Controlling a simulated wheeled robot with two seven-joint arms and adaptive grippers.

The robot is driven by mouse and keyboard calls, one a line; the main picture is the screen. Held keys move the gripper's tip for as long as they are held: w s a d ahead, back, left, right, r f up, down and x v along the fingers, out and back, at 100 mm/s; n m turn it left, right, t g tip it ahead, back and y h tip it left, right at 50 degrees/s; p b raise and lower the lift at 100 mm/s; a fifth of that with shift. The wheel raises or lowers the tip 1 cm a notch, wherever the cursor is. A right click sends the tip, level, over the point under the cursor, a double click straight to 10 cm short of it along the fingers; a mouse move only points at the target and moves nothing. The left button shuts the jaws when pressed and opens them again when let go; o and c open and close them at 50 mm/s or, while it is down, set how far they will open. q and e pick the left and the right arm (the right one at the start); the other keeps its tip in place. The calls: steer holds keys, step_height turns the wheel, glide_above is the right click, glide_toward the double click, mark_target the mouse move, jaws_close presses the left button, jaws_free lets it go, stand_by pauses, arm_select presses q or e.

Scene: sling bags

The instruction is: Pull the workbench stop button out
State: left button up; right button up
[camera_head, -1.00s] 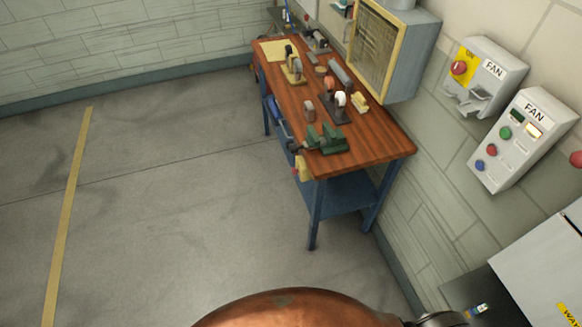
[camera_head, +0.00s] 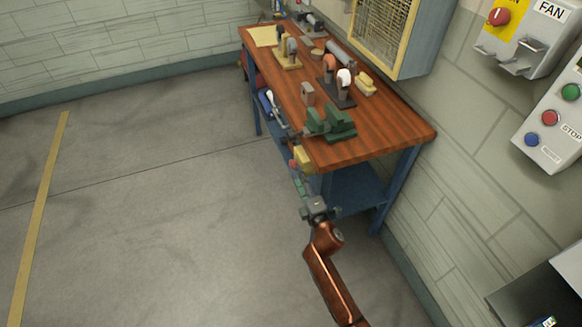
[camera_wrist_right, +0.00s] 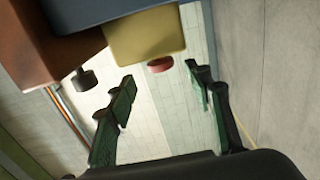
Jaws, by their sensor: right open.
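The stop button is a red knob (camera_wrist_right: 160,64) on a yellow box (camera_wrist_right: 147,36) at the front corner of the wooden workbench (camera_head: 385,145). In the head view the yellow box (camera_head: 303,157) shows small below the green vise, with the red knob (camera_head: 292,164) on its left side. My right gripper (camera_head: 297,178) is just below the box. In the wrist view its open fingers (camera_wrist_right: 160,82) stand on either side of the line to the knob, with a gap before it; nothing is between them. My left gripper is not in view.
A green vise (camera_head: 330,123) and several small tools stand on the bench top. A dark knob (camera_wrist_right: 84,80) shows beside the yellow box in the wrist view. Fan control boxes (camera_head: 555,120) hang on the right wall. The floor (camera_head: 150,220) left of the bench is clear.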

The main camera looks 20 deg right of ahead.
mark_target(292, 165)
steer(key=w, duration=0.3)
steer(key=w+b, duration=0.1)
steer(key=w, duration=0.2)
steer(key=shift+w+a+f+b, duration=0.15)
steer(key=shift+b, duration=0.15)
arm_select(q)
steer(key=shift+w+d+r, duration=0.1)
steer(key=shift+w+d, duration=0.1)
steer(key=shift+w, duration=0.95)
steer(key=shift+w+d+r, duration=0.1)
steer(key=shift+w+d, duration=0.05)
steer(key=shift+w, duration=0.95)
arm_select(e)
steer(key=shift+w, duration=0.5)
steer(key=shift+c, duration=0.7)
jaws_close()
